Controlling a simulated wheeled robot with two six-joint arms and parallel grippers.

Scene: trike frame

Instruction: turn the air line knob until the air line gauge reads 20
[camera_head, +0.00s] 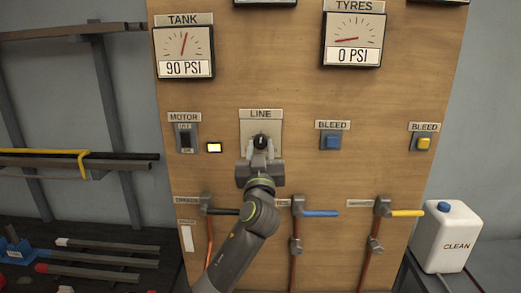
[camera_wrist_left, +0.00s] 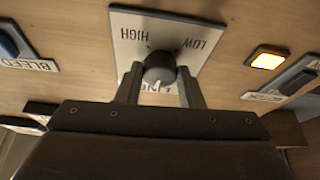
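The black round air line knob (camera_head: 260,142) sits on a pale plate under the LINE label on the wooden panel. In the left wrist view the knob (camera_wrist_left: 160,68) has a white mark, and its plate (camera_wrist_left: 190,22) reads HIGH and LOW. My left gripper (camera_head: 260,152) is at the knob, one finger on each side. In the wrist view the left gripper's fingertips (camera_wrist_left: 160,75) flank the knob with what looks like a slim gap; contact is unclear. The gauge above the knob (camera_head: 265,2) is cut off at the top edge, so its reading is hidden. My right gripper is not in view.
The TANK gauge (camera_head: 184,52) reads 90 PSI and the TYRES gauge (camera_head: 353,40) 0 PSI. A motor switch (camera_head: 186,138), lit yellow lamp (camera_head: 214,147), blue bleed button (camera_head: 332,142) and yellow one (camera_head: 423,143) surround the knob. Valve levers (camera_head: 320,213) stick out below.

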